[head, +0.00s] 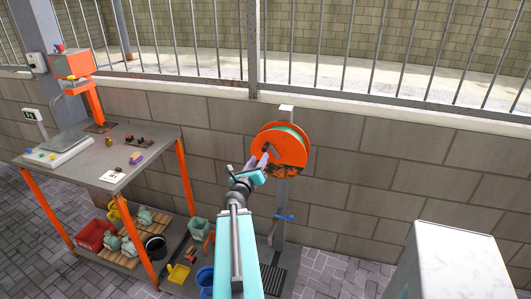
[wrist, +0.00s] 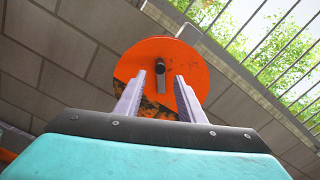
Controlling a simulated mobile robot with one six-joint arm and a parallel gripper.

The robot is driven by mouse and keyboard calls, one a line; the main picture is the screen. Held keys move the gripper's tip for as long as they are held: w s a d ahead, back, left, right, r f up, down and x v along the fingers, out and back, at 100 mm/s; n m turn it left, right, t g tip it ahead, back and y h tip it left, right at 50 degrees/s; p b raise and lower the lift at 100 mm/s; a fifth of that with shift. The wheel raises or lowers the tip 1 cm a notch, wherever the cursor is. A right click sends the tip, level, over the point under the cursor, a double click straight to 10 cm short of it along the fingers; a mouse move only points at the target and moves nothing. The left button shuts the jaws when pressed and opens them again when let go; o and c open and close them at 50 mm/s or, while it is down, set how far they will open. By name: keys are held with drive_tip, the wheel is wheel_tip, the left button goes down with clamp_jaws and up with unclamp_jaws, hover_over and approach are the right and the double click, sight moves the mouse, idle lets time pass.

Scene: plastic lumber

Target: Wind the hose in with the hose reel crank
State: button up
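The hose reel (head: 290,143) is an orange disc with green hose at its rim, mounted on a grey post against the block wall. In the wrist view the reel's orange face (wrist: 185,50) is straight ahead, with dark worn patches low on it. The dark crank handle (wrist: 160,70) sticks out from that face. My gripper (head: 261,162) is just in front of the reel's lower left side. Its two pale fingers (wrist: 160,77) are apart, one on each side of the handle in the picture. They do not visibly touch it, and I cannot tell the depth between them.
A grey workbench (head: 150,140) with orange legs stands at left, holding a scale and small parts. Watering cans and a red crate (head: 92,234) are on its lower shelf. A blue tap (head: 284,217) sits on the post below the reel. A white box (head: 450,262) stands at front right.

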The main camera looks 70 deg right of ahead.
sight(263, 151)
drive_tip(key=shift+d+f+b, duration=0.1)
drive_tip(key=shift+d+b, duration=0.55)
drive_tip(key=shift+b, duration=0.65)
drive_tip(key=shift+w+d+r+p, duration=0.1)
drive_tip(key=shift+d+r+p, duration=0.1)
drive_tip(key=shift+d+p, duration=0.25)
drive_tip(key=shift+w+d+p, duration=0.2)
drive_tip(key=shift+d+p, duration=0.55)
drive_tip(key=shift+d, duration=2.9)
clamp_jaws()
